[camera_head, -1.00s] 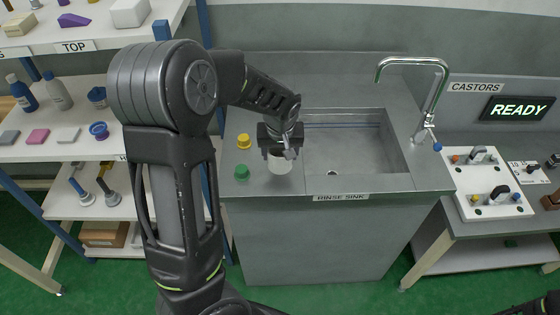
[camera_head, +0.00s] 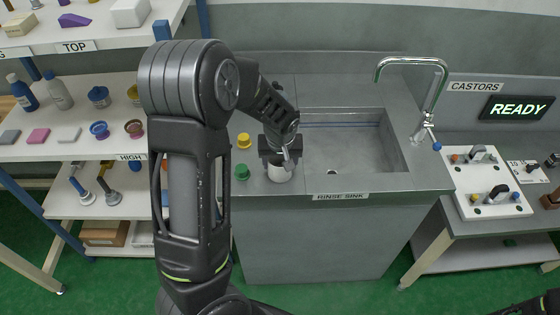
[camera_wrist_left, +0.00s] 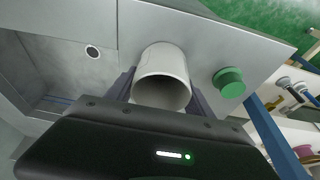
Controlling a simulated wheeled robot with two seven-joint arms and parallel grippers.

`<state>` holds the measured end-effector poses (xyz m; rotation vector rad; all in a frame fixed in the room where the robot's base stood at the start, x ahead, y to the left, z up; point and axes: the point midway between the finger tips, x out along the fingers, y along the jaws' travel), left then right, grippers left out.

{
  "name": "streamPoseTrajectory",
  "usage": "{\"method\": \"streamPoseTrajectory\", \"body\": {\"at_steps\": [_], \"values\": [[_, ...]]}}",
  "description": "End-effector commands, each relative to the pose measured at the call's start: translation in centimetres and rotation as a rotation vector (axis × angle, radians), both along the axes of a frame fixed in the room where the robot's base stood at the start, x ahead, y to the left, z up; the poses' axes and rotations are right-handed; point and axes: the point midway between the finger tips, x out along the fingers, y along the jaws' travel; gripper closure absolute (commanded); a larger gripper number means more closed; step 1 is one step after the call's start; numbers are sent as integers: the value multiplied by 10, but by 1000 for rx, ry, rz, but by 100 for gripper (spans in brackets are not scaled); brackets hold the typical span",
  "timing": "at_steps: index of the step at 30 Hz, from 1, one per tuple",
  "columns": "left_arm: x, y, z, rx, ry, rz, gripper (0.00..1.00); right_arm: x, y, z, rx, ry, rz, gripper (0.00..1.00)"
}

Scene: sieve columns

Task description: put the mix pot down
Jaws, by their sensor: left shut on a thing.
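The mix pot is a white, open-topped cylinder (camera_head: 279,174) at the left front of the steel sink counter. My left gripper (camera_head: 281,162) is shut on it from above and behind. In the left wrist view the pot (camera_wrist_left: 163,66) sits between the two fingers of the left gripper (camera_wrist_left: 160,90), and its dark inside shows. It is over the flat counter strip left of the basin. I cannot tell whether its base touches the counter. My right gripper is not in view; only a dark bit of my right arm shows at the bottom right corner.
A yellow cap (camera_head: 244,140) and a green cap (camera_head: 242,173) stand on the counter left of the pot. The sink basin (camera_head: 350,150) with its tap (camera_head: 427,110) lies to the right. Shelves with bottles (camera_head: 60,95) stand at the left. A castor board (camera_head: 488,185) is at the right.

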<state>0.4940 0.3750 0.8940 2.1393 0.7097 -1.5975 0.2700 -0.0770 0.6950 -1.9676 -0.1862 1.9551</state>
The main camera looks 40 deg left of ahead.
Motion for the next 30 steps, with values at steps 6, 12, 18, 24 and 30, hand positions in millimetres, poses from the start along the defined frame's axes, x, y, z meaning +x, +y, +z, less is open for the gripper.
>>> {"method": "streamPoseTrajectory", "body": {"at_steps": [6,12,18,24,30], "values": [[0,0,-1,0,0,0,23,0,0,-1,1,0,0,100],[0,0,0,0,0,0,17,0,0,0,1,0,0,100],[0,0,3,0,0,0,17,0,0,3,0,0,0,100],[-3,-4,21,0,-5,-1,17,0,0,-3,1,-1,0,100],[-12,-11,59,-2,-7,-2,17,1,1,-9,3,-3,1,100]]}}
